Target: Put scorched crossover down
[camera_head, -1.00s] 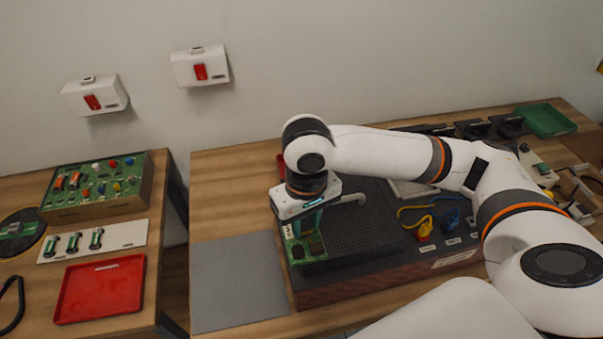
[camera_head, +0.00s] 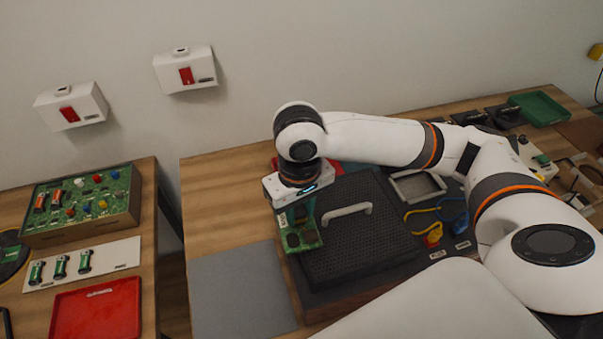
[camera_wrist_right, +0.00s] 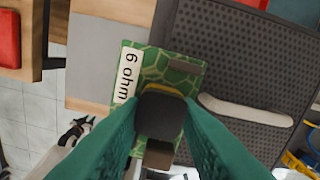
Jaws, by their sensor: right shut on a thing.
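The scorched crossover seems to be the green circuit board (camera_head: 303,240) with dark parts on it. A white "6 ohm" label shows on it in the right wrist view (camera_wrist_right: 180,71). My right gripper (camera_head: 298,215) is shut on the board, with its green fingers (camera_wrist_right: 160,118) around a dark block on top. The board is over the left edge of the black perforated panel (camera_head: 355,240), left of the panel's pale handle (camera_head: 347,210). I cannot tell whether it touches the panel. A grey mat (camera_head: 238,290) lies bare to the left. My left gripper is out of view.
Yellow and blue connectors (camera_head: 434,235) and a pale frame (camera_head: 418,186) lie right of the panel. A gap separates this bench from the left table, which holds a red tray (camera_head: 98,310) and a green component box (camera_head: 82,205). My right arm spans the back.

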